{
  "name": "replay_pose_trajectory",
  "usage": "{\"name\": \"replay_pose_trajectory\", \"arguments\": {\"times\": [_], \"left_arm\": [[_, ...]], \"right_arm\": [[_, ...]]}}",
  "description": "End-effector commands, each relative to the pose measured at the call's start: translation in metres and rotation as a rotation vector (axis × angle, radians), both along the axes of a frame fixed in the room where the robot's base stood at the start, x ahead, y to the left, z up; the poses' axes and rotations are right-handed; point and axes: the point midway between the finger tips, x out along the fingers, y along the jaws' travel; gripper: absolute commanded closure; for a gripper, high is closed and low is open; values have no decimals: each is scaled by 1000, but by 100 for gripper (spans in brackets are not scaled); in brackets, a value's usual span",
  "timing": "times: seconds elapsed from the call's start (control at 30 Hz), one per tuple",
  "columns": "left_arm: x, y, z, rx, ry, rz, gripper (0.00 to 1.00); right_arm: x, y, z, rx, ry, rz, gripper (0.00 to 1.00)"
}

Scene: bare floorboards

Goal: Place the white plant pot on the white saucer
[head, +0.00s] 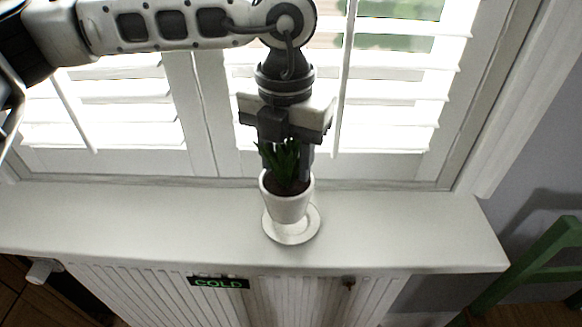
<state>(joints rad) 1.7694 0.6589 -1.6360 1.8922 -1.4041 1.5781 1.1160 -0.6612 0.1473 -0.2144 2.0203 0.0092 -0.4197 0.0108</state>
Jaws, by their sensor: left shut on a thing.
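The white plant pot (287,207) holds a green plant (280,160) with upright leaves. It is over the white saucer (293,236) on the windowsill, and its lower part overlaps the saucer in the head view. I cannot tell whether the pot's base touches the saucer. My left gripper (288,165) points down from above and is shut on the pot at its rim. The leaves partly hide the fingers. The saucer's front and right rim show; the pot hides its back part. My right gripper is not in view.
The white windowsill (400,235) is clear to both sides of the saucer. Shuttered windows (395,110) stand close behind. Below the sill is a white radiator (150,300) with a "COLD" sign (218,283). A green chair (540,265) stands at the right.

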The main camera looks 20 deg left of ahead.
Motion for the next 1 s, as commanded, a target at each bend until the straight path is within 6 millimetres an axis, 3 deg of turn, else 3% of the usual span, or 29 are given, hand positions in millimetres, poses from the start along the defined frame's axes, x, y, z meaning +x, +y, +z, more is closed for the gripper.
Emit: {"name": "replay_pose_trajectory", "arguments": {"times": [0.33,0.53,0.93,0.97,1.0], "left_arm": [[20,-1,-22,0,-1,1,100],[19,-1,-51,0,-1,0,100],[19,-2,-58,-1,-3,0,100],[19,-1,-58,0,-2,0,52],[19,-1,-57,0,-1,0,40]], "right_arm": [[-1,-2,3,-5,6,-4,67],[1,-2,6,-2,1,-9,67],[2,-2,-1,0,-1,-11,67],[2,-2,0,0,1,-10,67],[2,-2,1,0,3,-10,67]]}}
